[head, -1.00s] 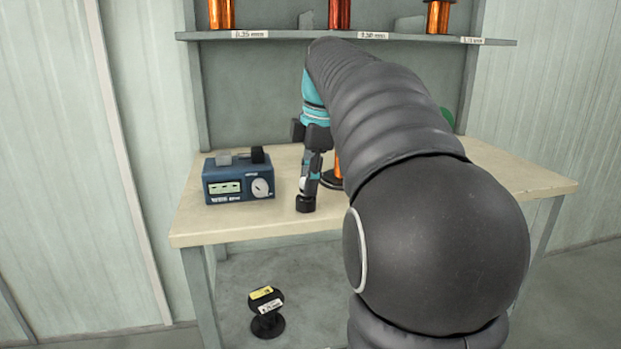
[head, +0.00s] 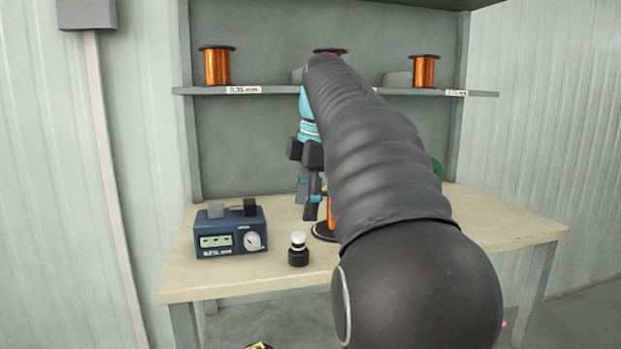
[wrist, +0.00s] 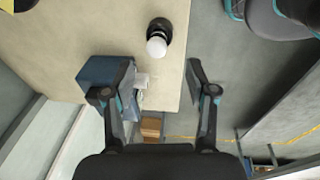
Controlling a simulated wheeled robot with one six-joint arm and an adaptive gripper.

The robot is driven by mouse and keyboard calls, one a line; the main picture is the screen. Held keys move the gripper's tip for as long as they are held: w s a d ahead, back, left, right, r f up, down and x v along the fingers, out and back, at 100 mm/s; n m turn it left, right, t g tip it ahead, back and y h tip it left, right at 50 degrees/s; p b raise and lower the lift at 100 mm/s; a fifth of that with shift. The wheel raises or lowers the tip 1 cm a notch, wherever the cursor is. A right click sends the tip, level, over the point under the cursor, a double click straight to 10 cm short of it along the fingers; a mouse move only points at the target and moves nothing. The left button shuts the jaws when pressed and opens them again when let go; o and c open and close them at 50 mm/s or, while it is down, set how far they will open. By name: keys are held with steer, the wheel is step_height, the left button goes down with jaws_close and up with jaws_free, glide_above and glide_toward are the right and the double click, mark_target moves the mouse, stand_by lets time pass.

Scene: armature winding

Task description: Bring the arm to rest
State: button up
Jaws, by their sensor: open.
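My gripper (head: 311,204) hangs above the workbench in the head view, fingers pointing down. In the wrist view its two fingers (wrist: 157,88) stand wide apart with nothing between them. A small black cylinder with a white top (head: 298,249) stands on the bench in front of the gripper, apart from it. It also shows beyond the fingertips in the wrist view (wrist: 157,37). My dark arm covers the right-middle of the head view and hides part of the bench.
The workbench (head: 500,222) carries a blue meter (head: 231,230) at left and a copper wire spool (head: 325,231) partly behind my gripper and arm. Copper spools (head: 217,66) stand on the labelled shelf (head: 205,91) above. A green item (head: 437,169) shows behind my arm.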

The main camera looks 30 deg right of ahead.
steer(key=r, duration=0.5)
steer(key=shift+s+d+r, duration=0.15)
steer(key=shift+s+d, duration=0.1)
steer(key=shift+s, duration=0.15)
steer(key=shift+a, duration=0.1)
